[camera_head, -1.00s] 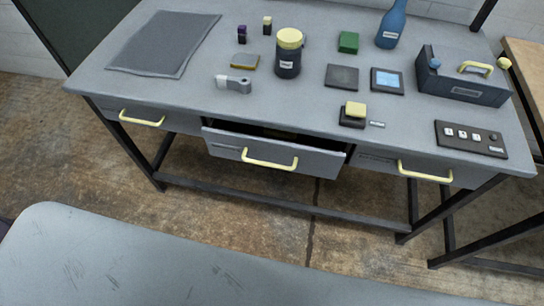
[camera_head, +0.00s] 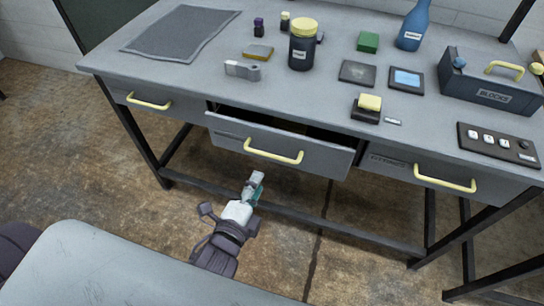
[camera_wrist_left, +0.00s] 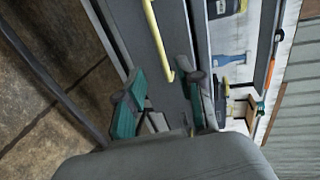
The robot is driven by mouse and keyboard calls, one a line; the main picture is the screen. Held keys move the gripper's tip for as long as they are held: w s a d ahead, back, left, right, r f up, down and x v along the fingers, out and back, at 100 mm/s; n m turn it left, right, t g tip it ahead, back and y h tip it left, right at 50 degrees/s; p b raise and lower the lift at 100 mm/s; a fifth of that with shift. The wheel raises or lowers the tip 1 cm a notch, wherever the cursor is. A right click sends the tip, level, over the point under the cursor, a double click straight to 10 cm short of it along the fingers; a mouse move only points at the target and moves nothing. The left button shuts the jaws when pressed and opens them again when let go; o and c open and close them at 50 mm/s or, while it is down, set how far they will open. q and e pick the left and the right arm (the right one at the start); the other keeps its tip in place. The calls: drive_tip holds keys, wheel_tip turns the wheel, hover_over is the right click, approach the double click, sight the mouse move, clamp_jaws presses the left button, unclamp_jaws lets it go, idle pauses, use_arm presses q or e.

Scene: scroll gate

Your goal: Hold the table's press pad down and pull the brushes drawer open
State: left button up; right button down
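The press pad (camera_head: 369,102), a yellow block on a dark base, sits on the tabletop near its front edge, with nothing of mine on it. The table has three front drawers with yellow handles. The middle drawer (camera_head: 228,140) stands partly open; the left drawer (camera_head: 183,113) and right drawer (camera_head: 390,170) look shut. I cannot read which label says brushes. My left gripper (camera_head: 256,182) is below and in front of the middle drawer. In the left wrist view its teal fingers (camera_wrist_left: 167,85) are apart, with a yellow handle (camera_wrist_left: 158,40) just beyond them. My right gripper is out of view.
On the table (camera_head: 215,95) stand a yellow-lidded jar (camera_head: 302,50), a blue bottle (camera_head: 413,28), a dark blocks box (camera_head: 490,80) and a switch panel (camera_head: 497,146). A grey mat (camera_head: 180,32) lies at left. A low frame bar (camera_head: 310,220) runs beneath the drawers.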

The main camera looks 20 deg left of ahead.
sight(271, 156)
use_arm(q)
drive_tip(key=x, duration=1.2)
drive_tip(key=shift+s, duration=0.1)
drive_tip(key=shift+c, duration=0.2)
clamp_jaws()
